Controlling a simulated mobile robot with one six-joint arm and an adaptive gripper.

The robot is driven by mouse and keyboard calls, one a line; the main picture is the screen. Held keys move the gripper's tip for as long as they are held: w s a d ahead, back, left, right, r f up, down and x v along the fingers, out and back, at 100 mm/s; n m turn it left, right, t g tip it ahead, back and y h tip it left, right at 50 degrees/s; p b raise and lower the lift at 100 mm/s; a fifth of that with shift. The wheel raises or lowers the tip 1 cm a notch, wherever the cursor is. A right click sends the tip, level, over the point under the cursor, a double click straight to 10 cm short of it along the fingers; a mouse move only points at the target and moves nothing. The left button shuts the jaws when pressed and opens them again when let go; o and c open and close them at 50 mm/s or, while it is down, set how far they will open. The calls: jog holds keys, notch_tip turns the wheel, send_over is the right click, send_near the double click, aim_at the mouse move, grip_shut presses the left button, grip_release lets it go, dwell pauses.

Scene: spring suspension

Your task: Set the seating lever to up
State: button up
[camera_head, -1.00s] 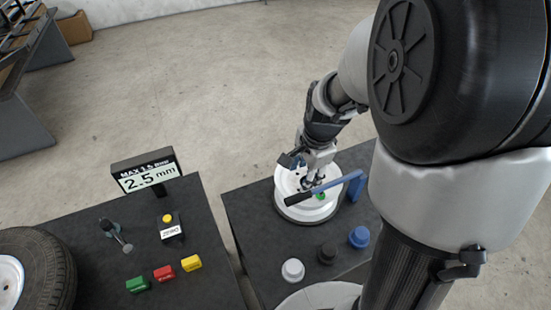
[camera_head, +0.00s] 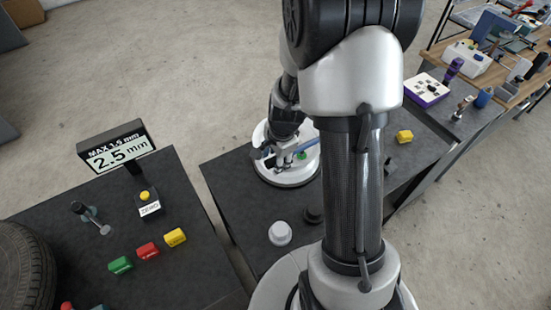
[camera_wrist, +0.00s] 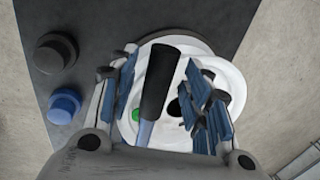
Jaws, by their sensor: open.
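The seating lever has a blue arm (camera_head: 307,145) and a black grip (camera_wrist: 158,82). It lies over a white round fixture (camera_head: 272,172) on a dark table. My gripper (camera_head: 284,158) is over the fixture at the lever's grip end. In the wrist view my gripper (camera_wrist: 166,85) is open, with the black grip between its blue-padded fingers. Gaps show on both sides of the grip, so it is not clasped. A green spot (camera_wrist: 137,115) on the fixture shows beside the lever. My arm hides part of the lever's base end in the head view.
A white knob (camera_head: 280,233) and a black knob (camera_head: 312,214) stand in front of the fixture; a blue knob (camera_wrist: 65,105) shows in the wrist view. A left table carries a display reading 2.5 mm (camera_head: 115,150), coloured blocks and a tyre (camera_head: 25,270).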

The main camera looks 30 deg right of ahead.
grip_shut()
dwell(0.6)
